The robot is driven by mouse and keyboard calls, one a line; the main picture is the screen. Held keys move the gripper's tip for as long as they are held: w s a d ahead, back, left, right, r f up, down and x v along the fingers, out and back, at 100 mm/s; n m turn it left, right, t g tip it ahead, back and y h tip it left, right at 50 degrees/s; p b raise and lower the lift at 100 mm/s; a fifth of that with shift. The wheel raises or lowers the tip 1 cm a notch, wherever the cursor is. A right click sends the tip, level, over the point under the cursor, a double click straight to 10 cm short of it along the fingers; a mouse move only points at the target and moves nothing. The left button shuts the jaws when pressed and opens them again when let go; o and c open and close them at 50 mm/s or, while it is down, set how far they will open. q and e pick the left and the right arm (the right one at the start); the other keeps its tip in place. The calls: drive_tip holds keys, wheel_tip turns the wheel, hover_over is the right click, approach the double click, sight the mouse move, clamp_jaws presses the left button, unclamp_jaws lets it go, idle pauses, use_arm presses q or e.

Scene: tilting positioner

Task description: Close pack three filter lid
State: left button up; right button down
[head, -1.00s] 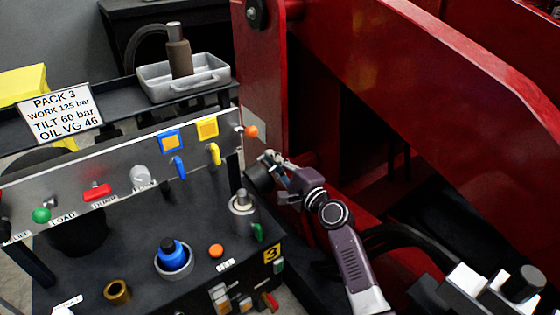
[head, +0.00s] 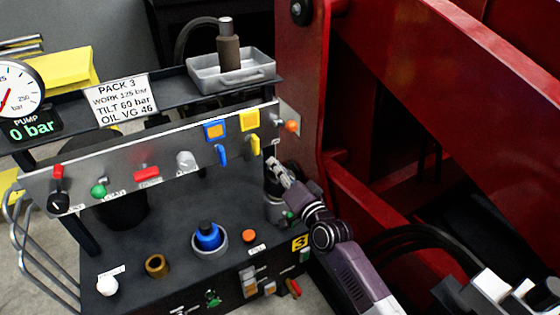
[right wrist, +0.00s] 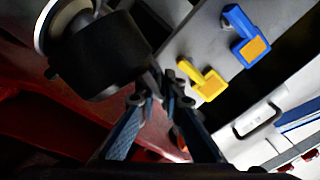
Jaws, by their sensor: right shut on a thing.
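The filter lid is a black round cap with a small tab, large in the right wrist view (right wrist: 100,60). The silver filter housing (head: 274,212) stands at the right end of the pack 3 bench. Its bright rim (right wrist: 48,25) shows beside and partly behind the lid in the wrist view. My right gripper (head: 272,166) is above the housing, and its fingertips (right wrist: 160,88) are shut at the lid's edge by the tab. In the head view the gripper partly hides the lid, and I cannot tell whether the lid touches the housing all round. My left gripper is not in view.
The panel with blue (head: 222,153) and yellow (head: 254,144) levers stands close behind the gripper. An orange knob (head: 291,126) sits at its right end. The red positioner frame (head: 312,100) rises just right. A blue-capped port (head: 208,236) and a brass ring (head: 157,265) sit on the bench.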

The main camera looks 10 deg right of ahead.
sight(267, 183)
drive_tip(key=shift+s+a+f+n, duration=0.25)
drive_tip(key=shift+a+f+n, duration=0.2)
drive_tip(key=shift+a+n, duration=0.3)
drive_tip(key=shift+s+a+f+n+p, duration=0.25)
drive_tip(key=shift+a+f+n, duration=0.2)
drive_tip(key=shift+n, duration=0.3)
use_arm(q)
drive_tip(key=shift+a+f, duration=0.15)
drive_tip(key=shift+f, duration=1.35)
use_arm(e)
drive_tip(key=shift+a+f+n, duration=0.2)
drive_tip(key=shift+f+n, duration=0.15)
drive_tip(key=shift+n, duration=0.05)
drive_tip(key=shift+s+f, duration=0.1)
drive_tip(key=c, duration=2)
unclamp_jaws()
drive_tip(key=shift+c, duration=0.2)
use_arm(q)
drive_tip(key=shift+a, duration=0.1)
use_arm(e)
drive_tip(key=v, duration=1.2)
